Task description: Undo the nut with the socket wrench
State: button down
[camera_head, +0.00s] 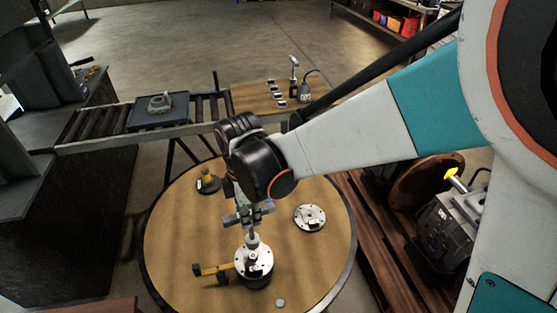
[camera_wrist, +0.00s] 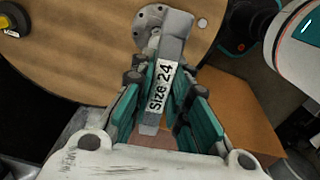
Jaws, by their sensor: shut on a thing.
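My gripper (camera_head: 247,214) is shut on the socket wrench (camera_head: 252,239), a grey tool with a white "Size 24" label. The wrench (camera_wrist: 170,68) also shows between the teal finger pads of my gripper (camera_wrist: 165,100) in the wrist view. In the head view the wrench points down at the middle of a round silver flange part (camera_head: 258,262) on the round wooden table (camera_head: 180,235). The flange (camera_wrist: 149,20) shows behind the wrench's far end in the wrist view. I cannot make out the nut, nor whether the socket is seated on it.
A yellow-and-black piece (camera_head: 212,270) sits beside the flange part. A second silver disc (camera_head: 310,217), a dark part with a yellow top (camera_head: 208,181) and a small silver disc (camera_head: 280,303) lie on the table. A roller conveyor (camera_head: 100,125) with a dark tray runs behind it.

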aim_at(251, 229)
jog(key=shift+w+a+r+n, duration=0.1)
jog(key=shift+w+a+n, duration=0.15)
jog(key=shift+n, duration=0.35)
jog(key=m, duration=0.6)
jog(key=shift+f, duration=0.3)
jog(key=m, duration=0.5)
jog(key=shift+f+p, duration=0.2)
jog(key=shift+p, duration=0.1)
jog(key=m, duration=0.5)
jog(key=shift+f, duration=0.35)
jog(key=m, duration=0.5)
jog(key=shift+f+p, duration=0.35)
jog(key=m+b, duration=0.1)
jog(key=m, duration=0.2)
jog(key=f+m, duration=0.1)
jog(key=m, duration=0.2)
jog(key=shift+b, duration=0.35)
jog(key=m, duration=0.2)
jog(key=m+b, duration=0.1)
jog(key=m, duration=0.3)
jog(key=shift+f, duration=0.4)
notch_tip(251, 229, down, 3)
jog(key=b, duration=0.3)
jog(key=shift+f, duration=0.15)
